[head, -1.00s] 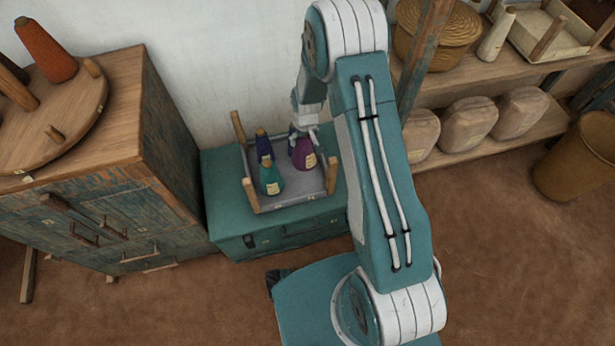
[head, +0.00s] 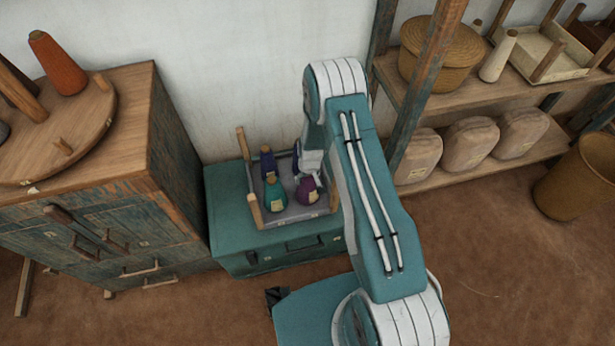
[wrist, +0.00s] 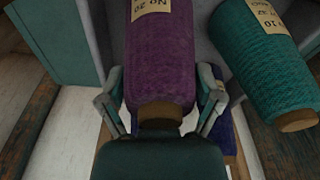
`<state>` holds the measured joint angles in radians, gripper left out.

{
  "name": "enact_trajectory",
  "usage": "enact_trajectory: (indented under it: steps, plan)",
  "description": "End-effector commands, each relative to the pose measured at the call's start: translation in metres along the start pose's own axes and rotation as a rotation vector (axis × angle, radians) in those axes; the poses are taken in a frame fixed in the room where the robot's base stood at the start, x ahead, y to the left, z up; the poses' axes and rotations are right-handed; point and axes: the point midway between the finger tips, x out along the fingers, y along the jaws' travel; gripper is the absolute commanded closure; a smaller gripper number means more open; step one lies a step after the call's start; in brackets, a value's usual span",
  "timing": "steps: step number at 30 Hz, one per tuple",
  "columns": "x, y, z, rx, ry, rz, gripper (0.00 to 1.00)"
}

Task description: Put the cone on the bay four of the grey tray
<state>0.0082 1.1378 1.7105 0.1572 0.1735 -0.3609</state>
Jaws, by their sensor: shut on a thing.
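The purple cone (head: 307,191) is in the front right part of the grey tray (head: 285,215), right of the teal cone (head: 275,195). My gripper (head: 311,172) reaches down behind it, partly hidden. In the wrist view my gripper (wrist: 160,108) is shut on the purple cone (wrist: 160,60), with a finger on each side near its narrow tip. Its label reads No 20. The teal cone (wrist: 262,65), labelled No 10, lies close on the right. I cannot tell whether the purple cone touches the tray floor. Bay markings are not readable.
A navy cone (head: 268,162) stands behind the teal one, and another dark cone (head: 296,158) is partly hidden. Wooden posts rise at the tray corners. The tray sits on a teal chest (head: 228,225). A wooden cabinet (head: 165,150) stands close left.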

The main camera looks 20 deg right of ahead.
Motion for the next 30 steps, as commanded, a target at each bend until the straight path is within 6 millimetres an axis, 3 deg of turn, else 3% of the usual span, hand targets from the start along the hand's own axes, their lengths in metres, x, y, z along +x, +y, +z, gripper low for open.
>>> enact_trajectory:
  steps: [5,6,20,23,30]
  plan:
    - [0.002,0.001,0.001,0.002,0.000,-0.001,0.77]
    - [0.002,0.001,0.000,0.002,0.000,-0.001,0.00]
    - [-0.001,0.000,0.000,0.001,-0.001,0.000,0.00]
    - [-0.011,0.000,-0.001,0.001,0.001,0.000,0.00]
    - [-0.054,0.001,-0.001,0.002,0.003,0.000,0.00]
